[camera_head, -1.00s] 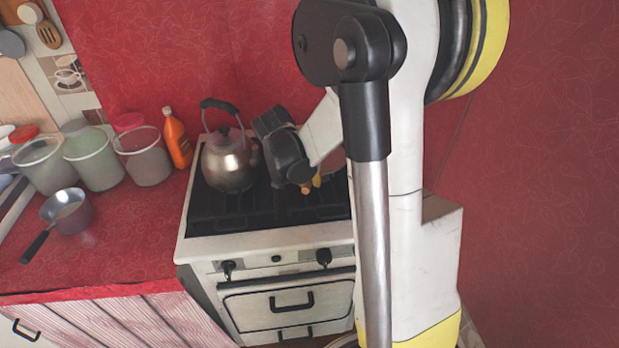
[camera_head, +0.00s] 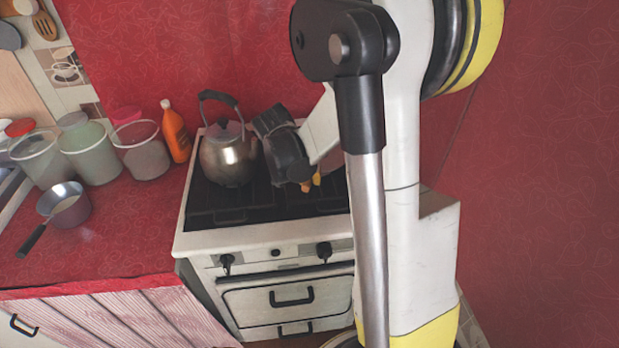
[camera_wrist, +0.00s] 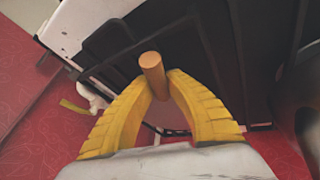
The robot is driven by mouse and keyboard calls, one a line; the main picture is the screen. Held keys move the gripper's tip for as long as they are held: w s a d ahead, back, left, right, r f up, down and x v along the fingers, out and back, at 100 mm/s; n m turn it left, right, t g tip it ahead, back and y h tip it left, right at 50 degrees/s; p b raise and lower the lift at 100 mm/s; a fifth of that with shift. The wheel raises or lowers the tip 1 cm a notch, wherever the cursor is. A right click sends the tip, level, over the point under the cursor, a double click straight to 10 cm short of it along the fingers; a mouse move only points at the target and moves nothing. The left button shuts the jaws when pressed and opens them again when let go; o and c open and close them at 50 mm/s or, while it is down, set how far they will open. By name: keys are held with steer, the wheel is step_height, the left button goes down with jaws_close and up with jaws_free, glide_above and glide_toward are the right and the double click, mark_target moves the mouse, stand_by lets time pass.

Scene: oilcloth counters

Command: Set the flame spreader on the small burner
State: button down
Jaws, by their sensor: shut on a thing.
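The stove (camera_head: 235,238) has a black cooktop with dark grates (camera_head: 232,206). My gripper (camera_head: 312,183) is over the right part of the cooktop, partly behind my arm. In the wrist view its yellow fingers (camera_wrist: 160,88) are closed around a short orange-brown wooden handle (camera_wrist: 152,68), which appears to be the flame spreader's. A grey surface (camera_wrist: 170,118) shows between the fingers; I cannot tell for sure whether it is the spreader's plate. The small burner cannot be made out. I cannot tell whether the spreader touches the grates.
A metal kettle (camera_head: 228,160) stands on the cooktop, left of my gripper. An orange bottle (camera_head: 176,137), several lidded containers (camera_head: 93,158) and a small saucepan (camera_head: 68,208) stand on the red counter (camera_head: 115,235) to the left. A red wall rises behind the stove.

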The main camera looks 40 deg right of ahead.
steer(key=shift+f, duration=0.15)
steer(key=c, duration=1.4)
jaws_free()
steer(key=shift+o, duration=0.2)
steer(key=v, duration=1.2)
